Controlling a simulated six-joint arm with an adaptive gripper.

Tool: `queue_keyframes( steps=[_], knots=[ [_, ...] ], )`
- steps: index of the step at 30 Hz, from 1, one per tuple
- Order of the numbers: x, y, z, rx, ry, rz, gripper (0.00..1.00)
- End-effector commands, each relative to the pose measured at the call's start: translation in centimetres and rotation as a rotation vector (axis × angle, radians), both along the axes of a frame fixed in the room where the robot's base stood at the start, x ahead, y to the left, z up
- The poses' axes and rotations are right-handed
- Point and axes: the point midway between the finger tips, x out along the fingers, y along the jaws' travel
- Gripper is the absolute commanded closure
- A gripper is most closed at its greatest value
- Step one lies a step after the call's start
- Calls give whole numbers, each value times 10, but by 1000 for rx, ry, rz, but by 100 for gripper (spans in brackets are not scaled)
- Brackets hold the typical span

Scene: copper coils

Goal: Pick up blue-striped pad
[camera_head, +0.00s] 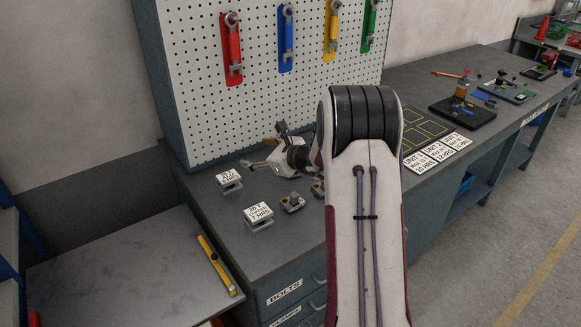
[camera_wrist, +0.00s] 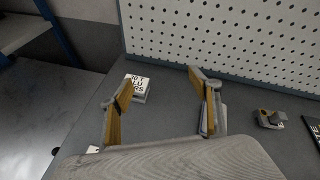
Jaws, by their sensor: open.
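I cannot make out a blue-striped pad in either view. My gripper (camera_head: 263,145) is open over the bench in front of the pegboard, partly hidden by my own arm. In the wrist view its two brown-padded fingers (camera_wrist: 161,79) are spread wide, with nothing held between them. A block with a white printed label (camera_wrist: 138,83) shows just beyond the left finger. In the head view, one labelled block (camera_head: 229,181) stands near the bench's left edge, and a second labelled block (camera_head: 258,216) stands nearer the front.
Small metal-and-brown parts (camera_head: 292,202) lie right of the labelled blocks. A pegboard (camera_head: 275,95) with coloured tools rises behind. Yellow-outlined dark mats (camera_head: 425,125) and label cards (camera_head: 437,152) lie to the right. Farther right is a small flat blue item (camera_head: 485,96), too small to show stripes.

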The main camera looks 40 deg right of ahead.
Motion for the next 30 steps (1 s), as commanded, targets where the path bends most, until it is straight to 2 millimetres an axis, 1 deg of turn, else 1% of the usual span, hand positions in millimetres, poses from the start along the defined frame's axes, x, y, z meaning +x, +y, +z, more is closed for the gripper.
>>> queue_keyframes(
  steps=[1, 6, 9, 13, 15, 18, 30],
  knots=[
    [2, -17, -14, 36, 6, -48, 38],
    [3, -68, -51, 148, 7, -206, 38],
    [1, -94, -71, 205, 6, -288, 38],
    [-3, -119, -91, 256, 4, -365, 38],
    [-4, -126, -97, 272, 3, -391, 38],
    [-5, -131, -101, 285, 2, -409, 38],
    [-4, -132, -102, 286, 2, -411, 38]
  ],
)
